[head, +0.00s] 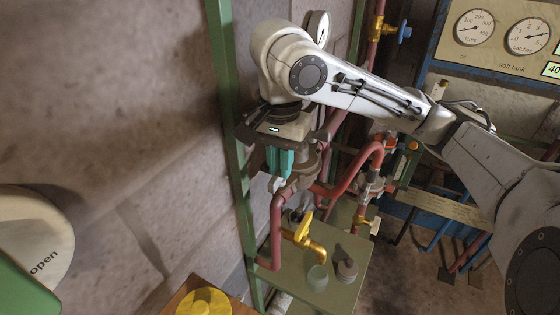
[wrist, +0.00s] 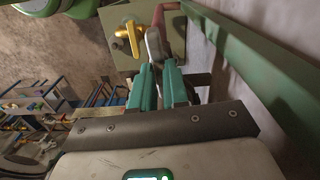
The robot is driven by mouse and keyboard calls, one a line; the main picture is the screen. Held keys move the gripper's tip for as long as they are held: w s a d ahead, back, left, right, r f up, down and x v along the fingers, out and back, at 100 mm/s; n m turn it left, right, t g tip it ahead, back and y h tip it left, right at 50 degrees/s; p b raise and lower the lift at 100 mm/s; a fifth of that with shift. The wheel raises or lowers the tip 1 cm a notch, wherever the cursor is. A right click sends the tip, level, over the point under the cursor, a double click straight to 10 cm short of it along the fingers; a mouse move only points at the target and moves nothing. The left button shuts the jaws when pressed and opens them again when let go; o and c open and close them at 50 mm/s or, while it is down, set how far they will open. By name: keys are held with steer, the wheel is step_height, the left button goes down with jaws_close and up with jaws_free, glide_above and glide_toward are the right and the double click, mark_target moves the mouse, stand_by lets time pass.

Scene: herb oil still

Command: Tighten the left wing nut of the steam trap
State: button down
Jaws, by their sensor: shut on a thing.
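My gripper (head: 279,168), with teal fingers, points down beside the brown-grey steam trap (head: 309,166) on the red pipework. Its fingers are shut on a small pale grey part (head: 276,184), which looks like the left wing nut; the fingers hide most of it. In the wrist view my gripper (wrist: 158,72) has its fingertips close together around a grey piece (wrist: 155,45). The trap's other wing nut cannot be made out.
A green post (head: 236,150) stands close to the left of my gripper. Below are a yellow-handled tap (head: 304,236), a green shelf (head: 330,275), a small green cup (head: 317,278) and a grey weight (head: 346,269). Red pipes (head: 357,165) run close on the right.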

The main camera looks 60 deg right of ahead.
steer(key=shift+r+m, duration=0.1)
steer(key=shift+m, duration=0.5)
steer(key=c, duration=1.1)
jaws_free()
steer(key=shift+r, duration=3.7)
